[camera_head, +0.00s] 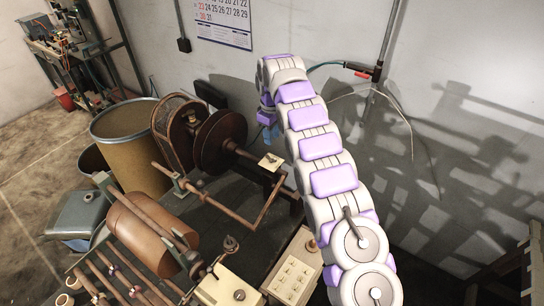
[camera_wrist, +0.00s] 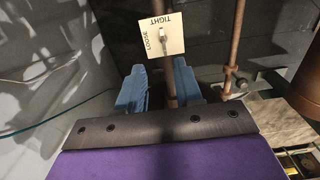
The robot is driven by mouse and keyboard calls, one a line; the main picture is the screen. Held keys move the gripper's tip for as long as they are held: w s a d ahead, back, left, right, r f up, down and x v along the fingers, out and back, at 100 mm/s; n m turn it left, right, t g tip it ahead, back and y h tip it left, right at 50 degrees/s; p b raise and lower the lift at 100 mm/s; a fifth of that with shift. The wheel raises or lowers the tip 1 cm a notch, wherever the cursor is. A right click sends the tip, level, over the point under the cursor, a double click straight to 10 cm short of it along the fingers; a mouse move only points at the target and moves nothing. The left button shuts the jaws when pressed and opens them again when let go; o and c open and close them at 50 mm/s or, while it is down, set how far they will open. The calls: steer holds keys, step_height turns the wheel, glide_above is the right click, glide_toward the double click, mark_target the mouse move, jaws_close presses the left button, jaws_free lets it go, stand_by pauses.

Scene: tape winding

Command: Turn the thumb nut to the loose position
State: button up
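A pale square plate (camera_wrist: 176,47) marked TIGHT and LOOSE shows ahead of my gripper in the wrist view. TIGHT is along its top edge and LOOSE along its left. The small metal thumb nut (camera_wrist: 162,38) sits at its middle, its bright part upright on the TIGHT side; its exact angle is too small to tell. The plate also shows in the head view (camera_head: 271,162). My gripper (camera_wrist: 160,88) has two blue fingers spread apart below the plate in the picture. A brown rod shows between them, but I cannot tell whether it lies between or beyond the fingertips.
The winding machine has a dark reel (camera_head: 219,142), a rusty rod frame (camera_head: 268,205) and a brown roller (camera_head: 145,228). A control box (camera_head: 293,270) stands at the front. A drum (camera_head: 130,140) stands left, with a wall behind.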

mark_target(269, 156)
steer(key=f, duration=0.2)
steer(key=a+f, duration=0.1)
steer(key=f, duration=0.3)
steer(key=shift+s+a, duration=0.1)
steer(key=shift+a, duration=0.3)
steer(key=f, duration=0.1)
steer(key=d+f, duration=0.1)
steer(key=f, duration=0.1)
steer(key=shift+d, duration=0.1)
steer(key=shift+d+f, duration=0.2)
steer(key=shift+f, duration=0.05)
steer(key=shift+a, duration=0.65)
steer(key=c, duration=0.3)
steer(key=shift+d+f, duration=0.1)
steer(key=shift+d, duration=0.25)
jaws_close()
